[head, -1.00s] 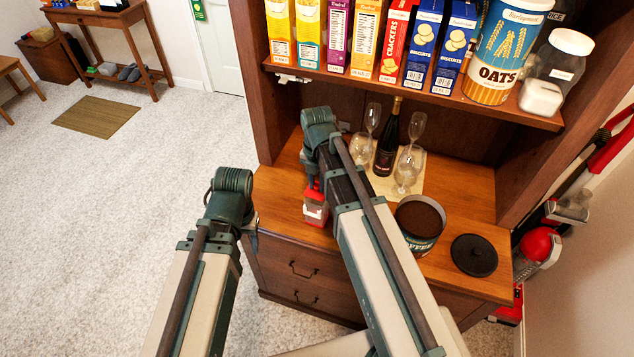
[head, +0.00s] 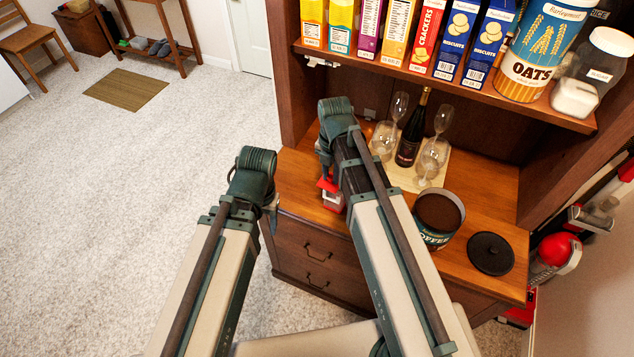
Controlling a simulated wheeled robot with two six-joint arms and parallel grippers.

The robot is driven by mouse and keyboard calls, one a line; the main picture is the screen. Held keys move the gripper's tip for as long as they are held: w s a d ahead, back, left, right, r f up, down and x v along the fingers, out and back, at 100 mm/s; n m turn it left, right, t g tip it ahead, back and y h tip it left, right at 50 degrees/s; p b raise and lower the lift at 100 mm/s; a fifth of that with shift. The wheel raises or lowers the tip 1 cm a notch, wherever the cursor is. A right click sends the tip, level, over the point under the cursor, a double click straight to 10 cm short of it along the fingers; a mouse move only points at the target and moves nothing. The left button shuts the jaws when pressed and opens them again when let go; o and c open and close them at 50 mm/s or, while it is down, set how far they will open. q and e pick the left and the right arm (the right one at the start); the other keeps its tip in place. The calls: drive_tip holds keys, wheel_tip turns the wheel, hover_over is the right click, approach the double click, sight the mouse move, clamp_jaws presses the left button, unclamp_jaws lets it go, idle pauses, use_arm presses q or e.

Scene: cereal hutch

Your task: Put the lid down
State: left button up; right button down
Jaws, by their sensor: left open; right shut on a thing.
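A round black lid (head: 491,253) with a small knob lies flat on the wooden counter, right of the open coffee tin (head: 438,215). The tin stands upright and is filled with dark brown coffee. My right gripper (head: 326,176) is over the left part of the counter, well away from the lid, and mostly hidden by its own arm. It appears shut on a small red-and-white container (head: 333,198); I cannot tell whether that touches the counter. My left gripper (head: 271,212) is open beside the counter's left front edge, mostly hidden by its wrist.
Wine glasses (head: 434,158) and a dark bottle (head: 411,132) stand on a pale mat behind the tin. A shelf (head: 440,85) with several boxes and an oats canister (head: 541,45) overhangs the counter. Drawers (head: 318,262) are below. Open floor lies left.

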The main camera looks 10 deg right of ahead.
drive_tip(key=s+a+f+b, duration=0.7)
drive_tip(key=a+f+b, duration=0.1)
drive_tip(key=a+f, duration=0.15)
drive_tip(key=shift+n, duration=0.3)
drive_tip(key=w, duration=0.5)
drive_tip(key=w+d, duration=0.1)
drive_tip(key=w, duration=0.4)
drive_tip(key=w+f+b, duration=0.1)
drive_tip(key=w, duration=0.5)
drive_tip(key=shift+d, duration=0.15)
use_arm(q)
wheel_tip(320, 180, down, 14)
drive_tip(key=b, duration=0.3)
drive_tip(key=shift+w, duration=0.4)
use_arm(e)
wheel_tip(320, 180, down, 3)
drive_tip(key=shift+w+f, duration=0.15)
drive_tip(key=shift+f, duration=0.05)
use_arm(q)
drive_tip(key=shift+f+b, duration=0.1)
drive_tip(key=shift+b, duration=0.2)
use_arm(e)
drive_tip(key=shift+f, duration=0.1)
drive_tip(key=shift+f, duration=0.15)
drive_tip(key=c, duration=0.7)
unclamp_jaws()
drive_tip(key=shift+c, duration=0.2)
drive_tip(key=shift+r, duration=0.25)
